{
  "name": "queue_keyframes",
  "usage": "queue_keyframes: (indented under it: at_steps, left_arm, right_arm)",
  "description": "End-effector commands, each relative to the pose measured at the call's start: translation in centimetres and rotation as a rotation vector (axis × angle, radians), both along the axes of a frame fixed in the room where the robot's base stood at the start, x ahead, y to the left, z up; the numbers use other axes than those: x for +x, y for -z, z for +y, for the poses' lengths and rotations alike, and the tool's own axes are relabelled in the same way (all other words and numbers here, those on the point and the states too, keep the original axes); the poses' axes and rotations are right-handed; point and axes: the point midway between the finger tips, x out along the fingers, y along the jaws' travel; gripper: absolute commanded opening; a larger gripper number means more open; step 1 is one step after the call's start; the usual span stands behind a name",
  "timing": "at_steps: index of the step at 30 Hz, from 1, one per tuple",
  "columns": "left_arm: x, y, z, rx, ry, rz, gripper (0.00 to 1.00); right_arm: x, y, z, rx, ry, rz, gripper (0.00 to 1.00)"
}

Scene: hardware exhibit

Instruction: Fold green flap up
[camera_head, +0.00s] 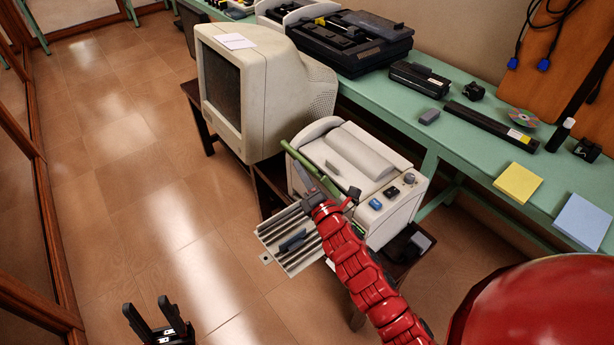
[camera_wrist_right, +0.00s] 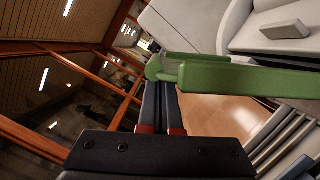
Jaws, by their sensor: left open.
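The green flap (camera_head: 304,161) is a long narrow bar at the front left edge of the beige machine (camera_head: 350,165). In the right wrist view the green flap (camera_wrist_right: 235,77) crosses the picture, with its end just beyond my fingers. My right gripper (camera_head: 300,168) has its tips at the flap. In the wrist view its two dark fingers (camera_wrist_right: 161,85) lie close together, and the tips meet the flap's underside or edge. Whether they pinch it cannot be told. My left gripper (camera_head: 158,318) is open and empty, low at the left, far from the machine.
A beige CRT monitor (camera_head: 255,90) stands close behind the machine. A ribbed tray (camera_head: 290,240) with a dark blue piece sticks out at the machine's front. A green table (camera_head: 455,135) with devices runs along the wall. The tiled floor at left is clear.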

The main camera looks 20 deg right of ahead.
Motion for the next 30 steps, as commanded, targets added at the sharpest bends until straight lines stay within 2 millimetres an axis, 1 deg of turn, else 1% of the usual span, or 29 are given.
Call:
queue_keyframes:
  at_steps: [1,3,7,13,21,30]
  left_arm:
    - [0.0,-0.8,0.0,0.0,0.0,0.0,0.5]
    - [0.0,-1.5,0.0,0.0,0.0,0.0,0.5]
    - [0.0,-2.9,0.0,0.0,0.0,0.0,0.5]
    - [0.0,-4.4,0.0,0.0,0.0,0.0,0.5]
    - [0.0,-5.3,0.0,0.0,0.0,0.0,0.5]
    - [0.0,-5.4,0.0,0.0,0.0,0.0,0.5]
  right_arm:
    - [0.1,-0.9,-0.1,0.034,-0.001,0.011,0.0]
    - [0.3,-1.5,-0.6,0.088,-0.001,0.031,0.0]
    - [0.8,-2.2,-1.8,0.182,0.001,0.067,0.0]
    - [1.4,-2.6,-3.4,0.295,0.002,0.109,0.0]
    - [1.8,-2.7,-4.5,0.374,0.001,0.137,0.0]
    - [1.8,-2.6,-4.8,0.391,0.001,0.143,0.0]
